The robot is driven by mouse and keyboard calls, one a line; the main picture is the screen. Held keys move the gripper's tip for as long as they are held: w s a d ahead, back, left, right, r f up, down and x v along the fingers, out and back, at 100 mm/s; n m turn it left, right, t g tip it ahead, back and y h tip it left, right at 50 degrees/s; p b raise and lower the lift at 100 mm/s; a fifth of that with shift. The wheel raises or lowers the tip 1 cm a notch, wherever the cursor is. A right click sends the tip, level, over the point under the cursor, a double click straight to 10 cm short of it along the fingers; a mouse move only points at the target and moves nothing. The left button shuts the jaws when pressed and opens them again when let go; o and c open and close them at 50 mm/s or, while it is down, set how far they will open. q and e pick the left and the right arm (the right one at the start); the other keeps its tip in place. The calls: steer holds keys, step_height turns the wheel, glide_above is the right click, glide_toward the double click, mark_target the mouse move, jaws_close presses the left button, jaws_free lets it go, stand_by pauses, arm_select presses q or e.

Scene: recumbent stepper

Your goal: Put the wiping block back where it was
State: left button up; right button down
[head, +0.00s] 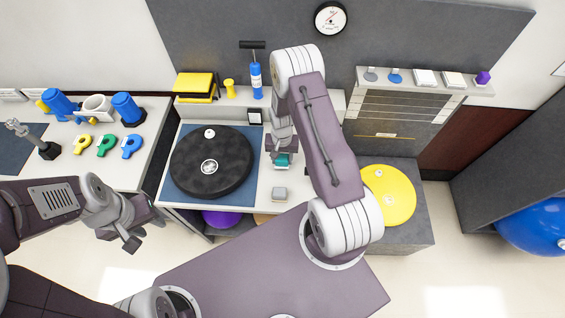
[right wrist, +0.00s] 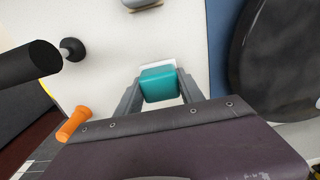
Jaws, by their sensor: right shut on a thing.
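The wiping block is a teal block (right wrist: 158,84) with a white strip along its far edge, between the two fingers of my right gripper (right wrist: 160,92) in the right wrist view. In the head view the teal block (head: 282,160) shows below my right gripper, over the white worktop right of the black disc. I cannot tell whether it touches the worktop. My left gripper (head: 146,232) is at the front left of the worktop, empty, with its fingers apart.
A black round disc (head: 211,163) lies on a blue mat (head: 178,196). A small grey block (head: 280,193) sits near the worktop's front edge. In the right wrist view, a black-handled object (right wrist: 30,61) and an orange peg (right wrist: 73,124) are at left.

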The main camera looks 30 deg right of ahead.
mark_target(281, 163)
steer(key=f, duration=0.2)
steer(key=shift+a+f, duration=0.2)
steer(key=shift+f, duration=0.45)
steer(key=shift+d, duration=0.1)
steer(key=shift+f, duration=0.15)
steer(key=c, duration=0.7)
jaws_free()
